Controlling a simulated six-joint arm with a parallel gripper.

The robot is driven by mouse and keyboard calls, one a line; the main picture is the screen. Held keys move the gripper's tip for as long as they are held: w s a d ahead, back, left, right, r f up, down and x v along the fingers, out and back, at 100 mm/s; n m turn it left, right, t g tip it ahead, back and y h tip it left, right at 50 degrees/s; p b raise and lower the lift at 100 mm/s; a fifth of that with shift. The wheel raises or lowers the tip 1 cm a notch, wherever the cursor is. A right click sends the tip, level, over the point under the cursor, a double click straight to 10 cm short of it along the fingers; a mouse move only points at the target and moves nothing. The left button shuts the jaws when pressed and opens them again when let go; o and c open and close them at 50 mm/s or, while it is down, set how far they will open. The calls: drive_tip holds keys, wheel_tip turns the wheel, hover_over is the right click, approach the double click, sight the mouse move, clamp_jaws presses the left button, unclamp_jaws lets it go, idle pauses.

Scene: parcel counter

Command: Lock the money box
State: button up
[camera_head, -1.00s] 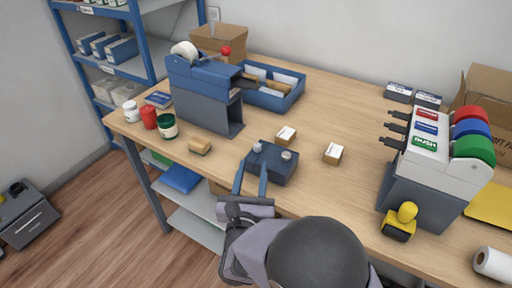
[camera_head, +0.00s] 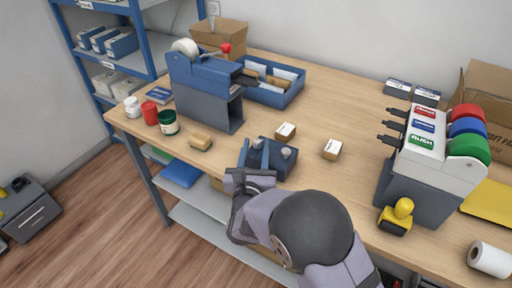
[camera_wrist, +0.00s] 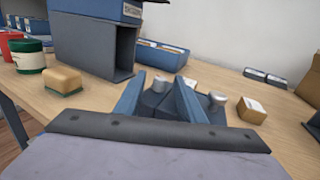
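The money box appears to be the small dark blue-grey box (camera_head: 283,171) near the front edge of the counter. Two silver knobs stand on it, a left one (camera_wrist: 160,84) and a right one (camera_wrist: 217,98). My gripper (camera_head: 256,145) is at the box's left part, its two blue fingers pointing at it. In the wrist view the fingers are apart, and the left knob shows between their tips (camera_wrist: 159,79) with a gap on each side. The fingers partly hide the box (camera_wrist: 206,117). I cannot tell whether they touch it.
Two small cartons (camera_head: 285,131) (camera_head: 331,149) stand close behind and right of the box. A sponge-like block (camera_head: 201,141) lies to the left. A blue-grey press (camera_head: 207,97) and a blue tray (camera_head: 285,98) stand behind. A stamp rack (camera_head: 430,160) and yellow stamp (camera_head: 397,217) are right.

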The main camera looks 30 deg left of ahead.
clamp_jaws()
drive_tip(key=shift+w+d+f+n+g+y+b, duration=0.15)
drive_tip(key=shift+n+g+y+b, duration=0.15)
drive_tip(key=shift+y+b, duration=0.25)
drive_tip(key=shift+w+d+r+n+g+y+b, duration=0.1)
drive_tip(key=shift+n+g+y+b, duration=0.1)
drive_tip(key=shift+n+y+b, duration=0.35)
drive_tip(key=shift+d+n+g+y+b, duration=0.1)
drive_tip(key=shift+n+g+y+b, duration=0.6)
drive_tip(key=shift+y+b, duration=0.3)
unclamp_jaws()
